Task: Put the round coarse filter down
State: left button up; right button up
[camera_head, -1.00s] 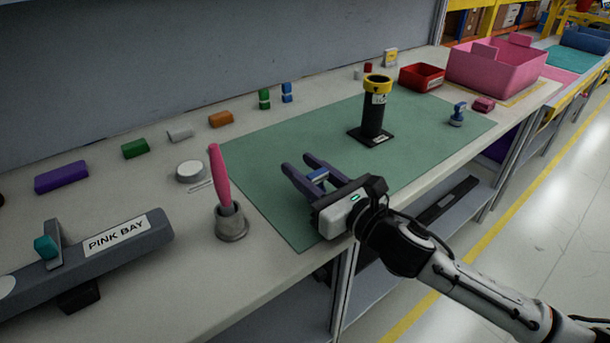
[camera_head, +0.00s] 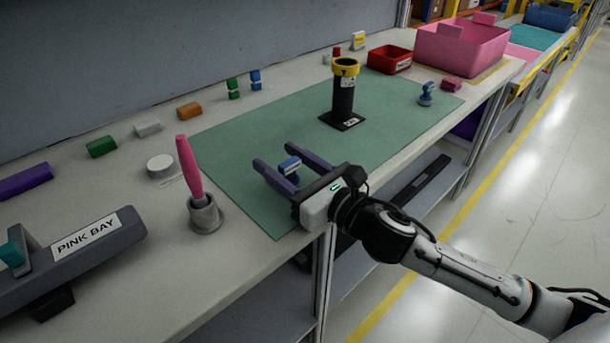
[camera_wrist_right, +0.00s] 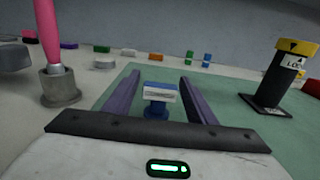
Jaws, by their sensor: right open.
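A small blue piece with a white label (camera_head: 290,163), apparently the round coarse filter, stands upright on the green mat (camera_head: 232,170). My right gripper (camera_head: 272,157) is open, with one purple finger on either side of it. In the right wrist view the blue piece (camera_wrist_right: 158,93) sits between the spread fingers (camera_wrist_right: 160,76), with a visible gap on each side. Its lower part is partly hidden by my gripper's body. My left gripper is not in view.
A black post with a yellow top (camera_head: 343,95) stands farther back on the mat. A pink-handled tool (camera_head: 190,165) stands in a grey holder (camera_head: 205,215) left of the mat. A blue stamp-like piece (camera_head: 427,93) is at the mat's right. The mat's middle is clear.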

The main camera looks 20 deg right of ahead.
jog(key=b+v, duration=0.1)
jog(key=v, duration=0.8)
jog(key=shift+f, duration=0.1)
jog(key=shift+v, duration=0.8)
